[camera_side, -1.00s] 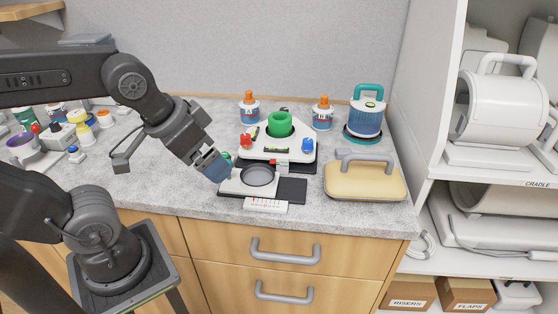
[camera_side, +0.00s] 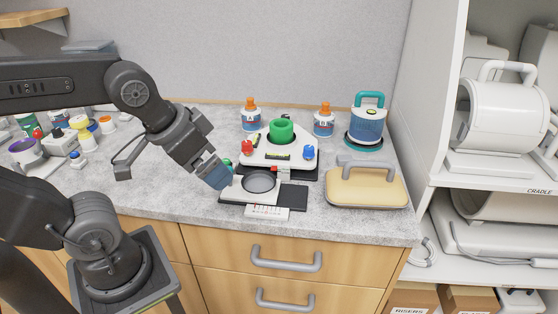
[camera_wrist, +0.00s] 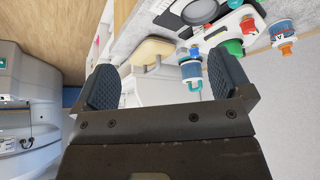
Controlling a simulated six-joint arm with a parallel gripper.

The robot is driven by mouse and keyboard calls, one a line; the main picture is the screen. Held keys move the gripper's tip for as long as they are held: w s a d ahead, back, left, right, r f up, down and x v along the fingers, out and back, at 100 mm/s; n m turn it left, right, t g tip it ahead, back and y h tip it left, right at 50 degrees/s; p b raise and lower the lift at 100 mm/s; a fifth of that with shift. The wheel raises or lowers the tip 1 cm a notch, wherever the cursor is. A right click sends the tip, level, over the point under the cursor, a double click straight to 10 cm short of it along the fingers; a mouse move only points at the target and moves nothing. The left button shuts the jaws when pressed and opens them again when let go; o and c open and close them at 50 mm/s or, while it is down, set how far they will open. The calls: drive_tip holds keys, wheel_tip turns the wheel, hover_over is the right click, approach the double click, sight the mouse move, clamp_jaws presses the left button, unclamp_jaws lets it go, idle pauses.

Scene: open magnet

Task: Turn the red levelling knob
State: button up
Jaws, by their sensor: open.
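The red levelling knob (camera_side: 247,147) stands on the left corner of the white levelling platform (camera_side: 296,160), beside a green cup (camera_side: 282,131) and across from a blue knob (camera_side: 309,153). My gripper (camera_side: 217,174) is in front and left of the red knob, apart from it, over the left edge of the round-dished device. In the wrist view, my gripper (camera_wrist: 160,85) is open, with nothing between its two dark fingers. The red knob (camera_wrist: 248,25) shows there at the upper right, outside the fingers. A green knob beside my gripper is partly hidden in the side view.
A white device with a dark round dish (camera_side: 259,182) lies in front of the platform. Two orange-capped bottles (camera_side: 251,115) stand behind. A teal-handled jar (camera_side: 368,120) and a beige handled pad (camera_side: 366,186) stand right. Several small containers (camera_side: 85,135) are left.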

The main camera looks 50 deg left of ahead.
drive_tip(key=shift+r, duration=0.1)
drive_tip(key=shift+c, duration=0.7)
drive_tip(key=w+a+r+n, duration=0.1)
drive_tip(key=w+n, duration=0.1)
drive_tip(key=w+a+r+n+g, duration=0.1)
drive_tip(key=w+a, duration=0.1)
drive_tip(key=w+a+r+n+g, duration=0.1)
drive_tip(key=w+n, duration=0.1)
drive_tip(key=w, duration=0.1)
drive_tip(key=shift+w+a+n, duration=0.1)
drive_tip(key=shift+a+n, duration=0.15)
drive_tip(key=shift+n, duration=0.05)
drive_tip(key=c, duration=0.6)
drive_tip(key=n+g+h, duration=0.2)
drive_tip(key=n+g, duration=0.1)
drive_tip(key=n, duration=0.5)
hover_over(246, 142)
drive_tip(key=s+d, duration=0.3)
drive_tip(key=d, duration=0.2)
drive_tip(key=w+a+f+n+h, duration=0.3)
drive_tip(key=a+f+n, duration=0.15)
drive_tip(key=a, duration=0.65)
drive_tip(key=shift+g+y, duration=0.3)
drive_tip(key=x, duration=1.3)
drive_tip(key=shift+d, duration=0.4)
drive_tip(key=c, duration=0.9)
